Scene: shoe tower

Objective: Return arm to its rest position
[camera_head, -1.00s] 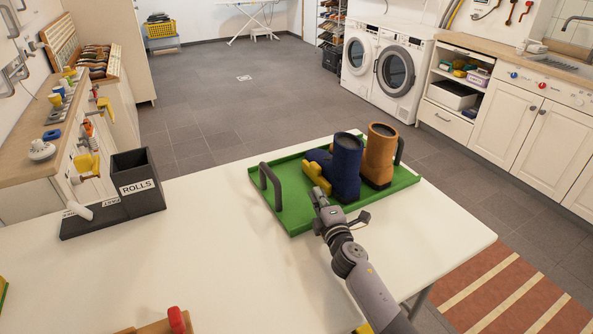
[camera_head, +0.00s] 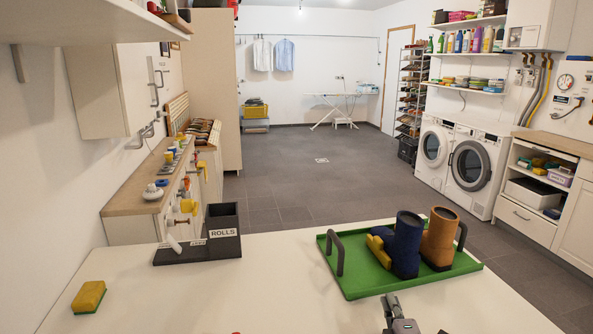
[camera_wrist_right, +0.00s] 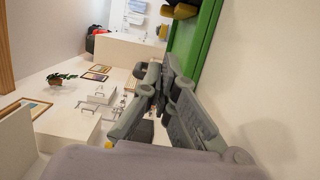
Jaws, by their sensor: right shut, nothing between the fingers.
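My right gripper (camera_head: 393,308) shows at the bottom edge of the head view, in front of the near edge of the green tray (camera_head: 352,286). In the right wrist view its fingers (camera_wrist_right: 165,88) are shut with nothing between them. A blue boot (camera_head: 406,247) and a brown boot (camera_head: 440,238) stand upright on the tray. A yellow part (camera_head: 378,250) shows at the left of the blue boot. The tray (camera_wrist_right: 207,42) also shows in the right wrist view, apart from the fingers. My left gripper is not in view.
The white table (camera_head: 270,280) is clear between the tray and the black ROLLS holder (camera_head: 225,248). A yellow sponge (camera_head: 88,296) lies at the table's left. The tray has dark upright handles (camera_head: 337,254).

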